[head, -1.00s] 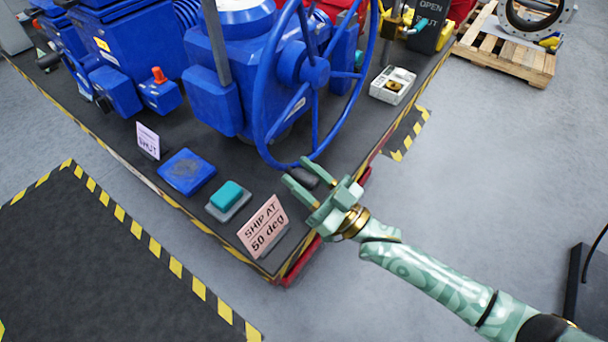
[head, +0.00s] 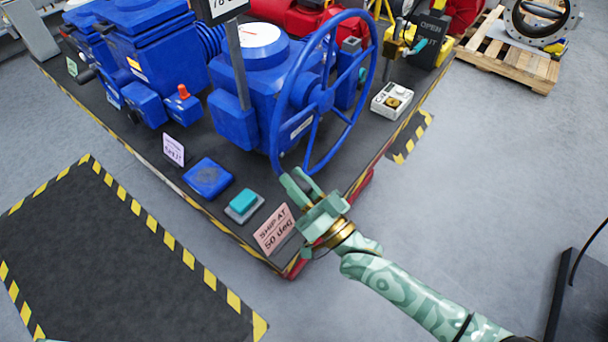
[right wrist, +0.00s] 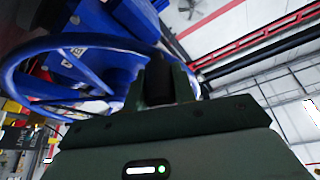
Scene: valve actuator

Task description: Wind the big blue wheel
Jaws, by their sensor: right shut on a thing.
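The big blue wheel (head: 362,98) stands upright on the side of a blue valve actuator (head: 228,88), with a hub and spokes. My right gripper (head: 299,180) is at the wheel's lowest rim in the head view, its fingers shut on the rim. The right wrist view shows the wheel's rim (right wrist: 50,45) curving toward the gripper's fingers (right wrist: 168,80); the exact contact is partly hidden by the fingers. A pale dial (head: 260,36) sits on top of the actuator, partly behind a post.
A pink card reading "SHIP AT 50 deg" (head: 273,229), a teal button (head: 243,202) and a blue pad (head: 208,178) are on the dark platform (head: 150,125). A white box (head: 391,101) is right of the wheel.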

